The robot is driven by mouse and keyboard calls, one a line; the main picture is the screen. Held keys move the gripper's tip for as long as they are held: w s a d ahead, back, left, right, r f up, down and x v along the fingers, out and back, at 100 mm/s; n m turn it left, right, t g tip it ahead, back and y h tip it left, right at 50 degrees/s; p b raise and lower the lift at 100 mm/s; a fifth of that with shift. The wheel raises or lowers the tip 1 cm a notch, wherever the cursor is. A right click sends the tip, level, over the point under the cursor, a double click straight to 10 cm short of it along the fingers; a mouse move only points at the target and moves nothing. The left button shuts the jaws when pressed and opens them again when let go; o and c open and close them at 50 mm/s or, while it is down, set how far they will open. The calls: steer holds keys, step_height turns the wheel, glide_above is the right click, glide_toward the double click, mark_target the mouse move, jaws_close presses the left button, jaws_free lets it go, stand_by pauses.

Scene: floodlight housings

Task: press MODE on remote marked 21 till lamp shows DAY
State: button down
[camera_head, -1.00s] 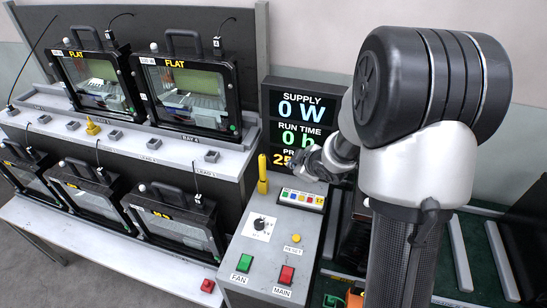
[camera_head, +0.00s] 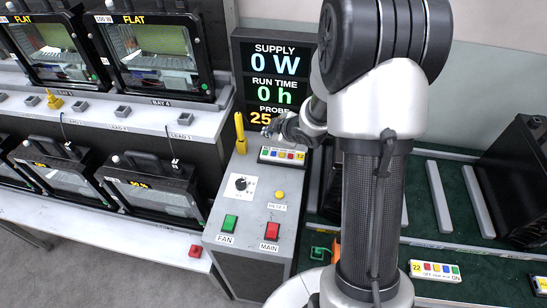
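A small remote (camera_head: 282,156) with a row of coloured buttons and a yellow number tag lies on top of the grey console; its number is too small to read surely. A second remote (camera_head: 435,271), tagged 22, lies on the green surface at lower right. Part of a third remote (camera_head: 540,285) shows at the right edge, its number cut off. Floodlights at upper left include one (camera_head: 155,50) marked FLAT; I see no DAY reading. My gripper (camera_head: 270,128) is above the back of the console, just behind the first remote; its finger opening is too small to judge.
The console (camera_head: 212,238) carries a dial, a yellow button, green FAN (camera_head: 230,222) and red MAIN (camera_head: 272,231) buttons, and a yellow post (camera_head: 240,134). A display (camera_head: 277,62) behind reads SUPPLY 0 W. A black housing (camera_head: 515,175) stands at right.

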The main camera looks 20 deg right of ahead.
mark_target(271, 155)
steer(key=shift+f+b, duration=2.05)
steer(key=shift+f, duration=0.65)
steer(key=shift+f, duration=0.15)
steer(key=shift+f+b, duration=0.3)
steer(key=shift+b, duration=0.05)
steer(key=shift+f+b, duration=0.3)
steer(key=shift+f, duration=0.05)
steer(key=shift+r, duration=0.1)
steer(key=shift+r+p, duration=0.7)
steer(key=shift+p, duration=0.1)
step_height(271, 155, up, 5)
steer(key=p, duration=0.4)
steer(key=shift+p, duration=0.35)
steer(key=shift+r, duration=0.1)
